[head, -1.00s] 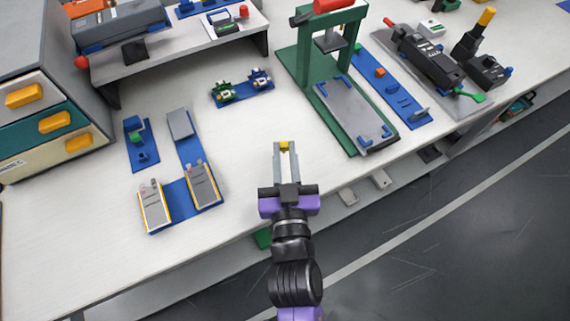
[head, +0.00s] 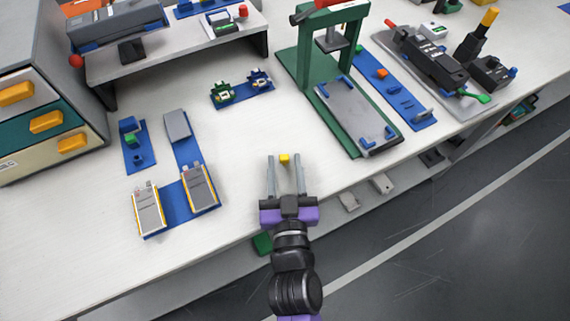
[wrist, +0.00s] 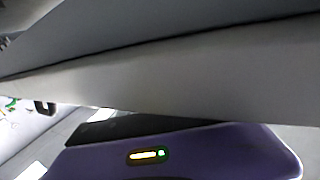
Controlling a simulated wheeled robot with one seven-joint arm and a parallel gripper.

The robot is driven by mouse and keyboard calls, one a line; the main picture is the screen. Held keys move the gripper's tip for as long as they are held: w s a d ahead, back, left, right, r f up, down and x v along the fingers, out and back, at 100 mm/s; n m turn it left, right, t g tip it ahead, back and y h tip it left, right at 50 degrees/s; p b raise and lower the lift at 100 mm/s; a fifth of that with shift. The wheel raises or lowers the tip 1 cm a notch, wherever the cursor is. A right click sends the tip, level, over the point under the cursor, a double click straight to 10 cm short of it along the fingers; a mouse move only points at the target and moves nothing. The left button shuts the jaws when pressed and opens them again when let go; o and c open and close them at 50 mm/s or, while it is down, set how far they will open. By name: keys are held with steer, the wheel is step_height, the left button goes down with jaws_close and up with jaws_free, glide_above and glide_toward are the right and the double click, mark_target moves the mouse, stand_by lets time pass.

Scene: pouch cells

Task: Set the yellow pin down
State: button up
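The yellow pin (head: 284,158) shows as a small yellow block on the white bench near its front edge, in the head view. My gripper (head: 284,165) is open, with its two grey fingers apart to the left and right of the pin. There is a visible gap between the pin and each finger. The pin's lower part is too small to make out. In the wrist view a grey surface fills most of the picture above a purple part of mine, and the pin is not seen.
Left on the bench are two pouch cells (head: 149,211) on a blue fixture. Behind is a small blue stand (head: 243,91) with two clamps. A green press (head: 333,107) stands to the right. The bench around the pin is clear; its front edge is close.

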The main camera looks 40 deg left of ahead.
steer(key=shift+r, duration=0.1)
steer(key=shift+s+d, duration=0.1)
steer(key=v, duration=1.1)
steer(key=shift+s+d, duration=0.25)
steer(key=shift+d, duration=0.1)
steer(key=s+d+r+m+h, duration=0.1)
steer(key=s+d+m+h, duration=0.2)
steer(key=d, duration=0.8)
steer(key=s+d+r+m+t+h, duration=0.1)
steer(key=s+d+m+h, duration=0.2)
steer(key=d, duration=0.8)
steer(key=s+d+r+m+t+h, duration=0.1)
steer(key=s+d+m+h, duration=0.2)
steer(key=s+d+h, duration=0.3)
steer(key=d, duration=0.5)
steer(key=shift+s+r+h, duration=0.3)
steer(key=shift+r+h, duration=0.1)
